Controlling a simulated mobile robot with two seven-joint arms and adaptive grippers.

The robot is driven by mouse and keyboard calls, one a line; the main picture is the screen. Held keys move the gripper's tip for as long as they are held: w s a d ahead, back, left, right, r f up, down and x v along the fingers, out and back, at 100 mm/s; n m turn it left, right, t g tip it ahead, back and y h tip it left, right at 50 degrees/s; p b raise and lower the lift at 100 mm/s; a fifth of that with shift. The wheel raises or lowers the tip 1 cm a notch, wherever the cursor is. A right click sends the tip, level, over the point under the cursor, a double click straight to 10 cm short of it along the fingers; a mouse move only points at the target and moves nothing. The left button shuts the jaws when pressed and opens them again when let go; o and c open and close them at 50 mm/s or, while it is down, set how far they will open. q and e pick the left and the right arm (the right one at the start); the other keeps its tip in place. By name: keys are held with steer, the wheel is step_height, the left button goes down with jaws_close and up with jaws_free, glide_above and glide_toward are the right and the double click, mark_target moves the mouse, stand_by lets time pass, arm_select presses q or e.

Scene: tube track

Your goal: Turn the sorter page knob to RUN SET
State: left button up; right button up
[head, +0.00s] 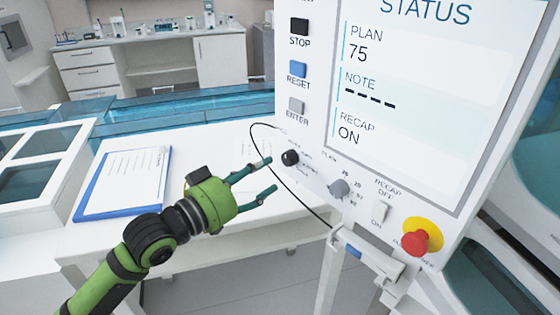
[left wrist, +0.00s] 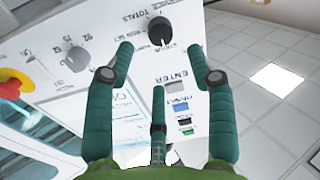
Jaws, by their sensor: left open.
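The sorter page knob (head: 290,157) is a round black knob on the white control panel (head: 300,176), left of a grey knob. In the left wrist view the black knob (left wrist: 160,32) shows near the top, with labels including SERVICE, TOTALS and STATUS around it. The screen (head: 420,90) reads STATUS. My left gripper (head: 268,174) is open and empty, its fingertips just left of the knob in the head view. In the left wrist view, the knob lies beyond the spread fingers, apparently not gripped. My right gripper is not in view.
The grey PLAN knob (head: 339,188), a white RECAP switch (head: 380,211) and a red emergency button (head: 415,243) sit right of the black knob. STOP, RESET and ENTER buttons are above it. A thin black cable loops near my fingers. A blue clipboard (head: 88,205) lies on the table.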

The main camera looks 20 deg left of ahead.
mark_target(286, 160)
arm_select(q)
steer(key=p+x, duration=0.1)
steer(key=x, duration=0.4)
steer(key=shift+w+p, duration=0.35)
steer(key=shift+p, duration=0.05)
steer(key=shift+w+d, duration=0.3)
steer(key=shift+w, duration=0.1)
steer(key=shift+f, duration=0.1)
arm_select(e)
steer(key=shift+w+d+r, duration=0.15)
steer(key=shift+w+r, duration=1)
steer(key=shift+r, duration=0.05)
arm_select(q)
steer(key=shift+c, duration=0.4)
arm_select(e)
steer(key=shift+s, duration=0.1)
arm_select(q)
jaws_close()
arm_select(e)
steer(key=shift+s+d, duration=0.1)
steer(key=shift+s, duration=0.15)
